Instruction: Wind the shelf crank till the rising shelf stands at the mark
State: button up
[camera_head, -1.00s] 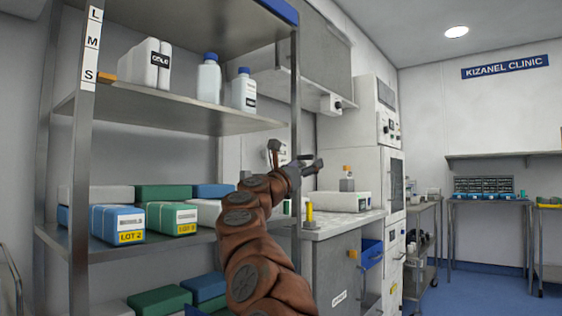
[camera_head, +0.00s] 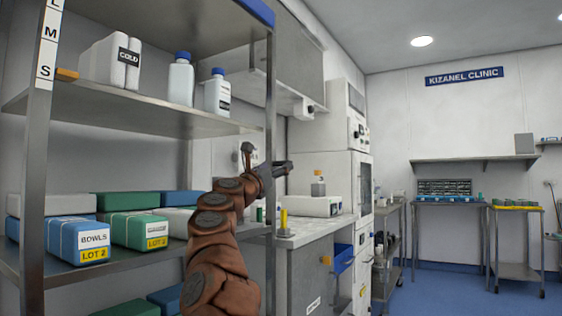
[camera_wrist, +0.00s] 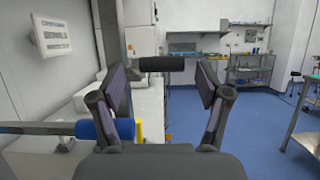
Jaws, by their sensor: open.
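The rising shelf (camera_head: 130,112) is the metal board holding white packs and bottles in the head view. Its orange pointer (camera_head: 67,74) is at the left post, level with or just below the S on the L, M, S strip (camera_head: 48,45). Which letter is the mark, I cannot tell. My gripper (camera_head: 268,160) is open, right of the shelf unit; it also shows in the wrist view (camera_wrist: 166,75). A dark horizontal cylinder (camera_wrist: 162,64) shows between its fingertips, perhaps the crank's grip. No finger is seen closed on it. The rest of the crank is not clear.
A lower shelf (camera_head: 105,262) carries blue, green and white packs. A counter (camera_head: 318,228) stands right of the unit. A blue-ended rod (camera_wrist: 108,129) crosses the lower left of the wrist view.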

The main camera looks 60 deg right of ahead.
aim_at(280, 164)
jog(key=shift+s+d+r+p, duration=0.15)
jog(key=shift+d+r+p, duration=0.35)
jog(key=shift+d, duration=0.25)
jog(key=shift+p+x, duration=0.45)
jog(key=shift+x, duration=0.3)
jog(key=shift+f, duration=0.15)
jog(key=c, duration=0.5)
jog(key=shift+d, duration=0.1)
jog(key=c, duration=0.5)
